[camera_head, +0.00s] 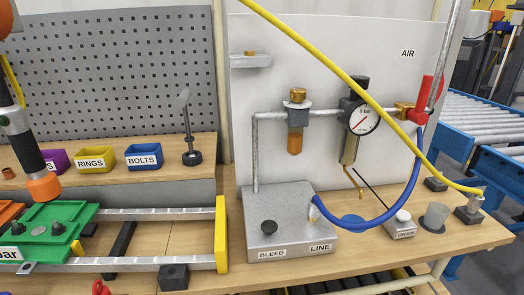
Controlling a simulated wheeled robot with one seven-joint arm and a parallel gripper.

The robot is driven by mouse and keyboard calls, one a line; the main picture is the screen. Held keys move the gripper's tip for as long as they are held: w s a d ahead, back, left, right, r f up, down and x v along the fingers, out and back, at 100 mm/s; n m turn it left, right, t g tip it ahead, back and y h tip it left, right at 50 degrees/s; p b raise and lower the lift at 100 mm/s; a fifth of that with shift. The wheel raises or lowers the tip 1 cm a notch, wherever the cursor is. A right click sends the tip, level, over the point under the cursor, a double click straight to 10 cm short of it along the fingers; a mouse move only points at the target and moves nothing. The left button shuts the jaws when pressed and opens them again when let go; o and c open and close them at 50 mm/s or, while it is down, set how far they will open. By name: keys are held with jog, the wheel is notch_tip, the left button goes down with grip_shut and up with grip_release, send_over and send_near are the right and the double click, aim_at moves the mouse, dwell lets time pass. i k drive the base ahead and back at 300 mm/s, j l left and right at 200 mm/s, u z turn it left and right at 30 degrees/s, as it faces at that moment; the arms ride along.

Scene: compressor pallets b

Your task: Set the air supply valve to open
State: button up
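The air supply valve (419,111) is at the right edge of the white panel marked AIR. It has a brass-coloured fitting on its left, and a red lever (427,92) stands roughly upright above its red lower part. The lever lies across the vertical pipe line rather than along the horizontal grey pipe. A blue hose (412,185) runs down from beneath the valve to the grey block. The yellow hose passes close in front and below it. My gripper is not in view, and nothing touches the lever.
A pressure gauge (364,120) and a brown-bowled filter (295,138) hang left of the valve. A yellow hose (335,68) crosses diagonally in front of the panel. The grey BLEED/LINE block (290,215) stands on the bench. A black-and-orange tool (35,160) hangs at left. Blue roller conveyors (480,115) lie behind right.

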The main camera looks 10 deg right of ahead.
aim_at(417, 116)
jog(key=l, duration=0.55)
jog(key=i+l, duration=0.15)
jog(key=l, duration=0.95)
jog(key=i, duration=0.05)
